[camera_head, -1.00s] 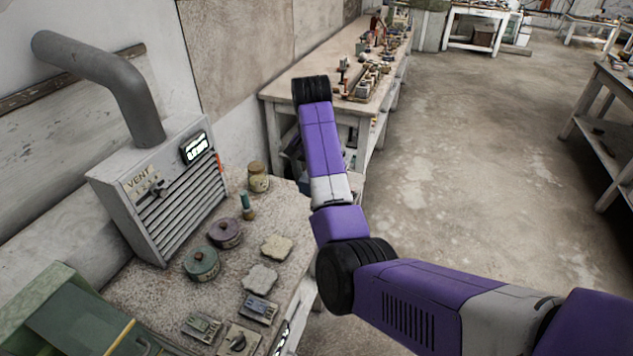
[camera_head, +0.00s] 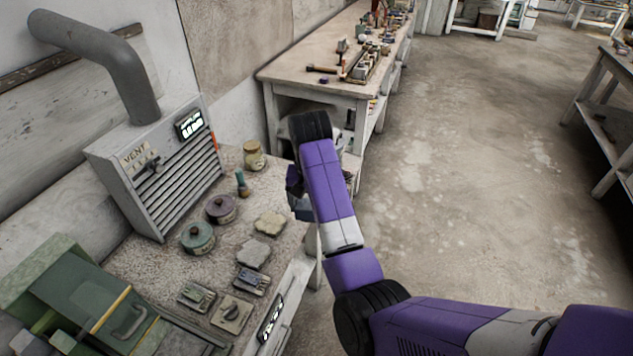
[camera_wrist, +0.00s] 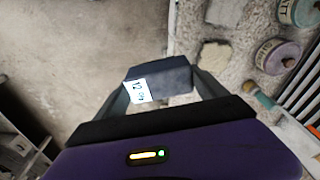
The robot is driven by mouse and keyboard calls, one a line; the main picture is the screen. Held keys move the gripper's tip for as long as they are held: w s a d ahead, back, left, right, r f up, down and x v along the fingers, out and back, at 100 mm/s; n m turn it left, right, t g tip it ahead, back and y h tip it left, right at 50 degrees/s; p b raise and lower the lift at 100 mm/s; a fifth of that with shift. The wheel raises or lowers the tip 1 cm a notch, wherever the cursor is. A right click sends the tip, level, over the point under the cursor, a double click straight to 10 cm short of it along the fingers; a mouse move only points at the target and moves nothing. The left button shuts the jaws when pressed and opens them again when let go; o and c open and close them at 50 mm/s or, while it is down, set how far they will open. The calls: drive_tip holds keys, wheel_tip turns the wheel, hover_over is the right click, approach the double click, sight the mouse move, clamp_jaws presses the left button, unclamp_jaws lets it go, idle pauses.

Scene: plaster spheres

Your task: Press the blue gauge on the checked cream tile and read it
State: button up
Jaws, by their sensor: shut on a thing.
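My gripper (camera_wrist: 162,90) is shut on the blue gauge (camera_wrist: 172,76), a dark blue-grey block with a small lit white display; its digits are too small and tilted to read surely. In the head view the gauge (camera_head: 303,209) shows partly behind my purple arm, off the right edge of the bench. A cream tile (camera_head: 270,222) lies on the bench to the left of the gauge, apart from it; it also shows in the wrist view (camera_wrist: 217,55). A greyer tile (camera_head: 253,253) lies nearer. I cannot make out a checked pattern on either.
The speckled bench (camera_head: 150,262) carries a teal pot (camera_head: 198,239), a mauve pot (camera_head: 221,209), a jar (camera_head: 254,156) and several small fittings in front. A vent box (camera_head: 160,170) stands behind. Open floor (camera_head: 460,200) lies to the right.

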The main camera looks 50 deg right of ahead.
drive_tip(key=s+a+f+n, duration=0.5)
drive_tip(key=a+f, duration=0.5)
drive_tip(key=f, duration=0.2)
drive_tip(key=s+a+f+n+y, duration=0.1)
drive_tip(key=s+a+f+n, duration=0.4)
drive_tip(key=a+f, duration=0.6)
wheel_tip(320, 180, down, 2)
drive_tip(key=shift+s+a+f+n+t, duration=0.25)
drive_tip(key=shift+s+n+t, duration=0.05)
drive_tip(key=shift+s, duration=0.8)
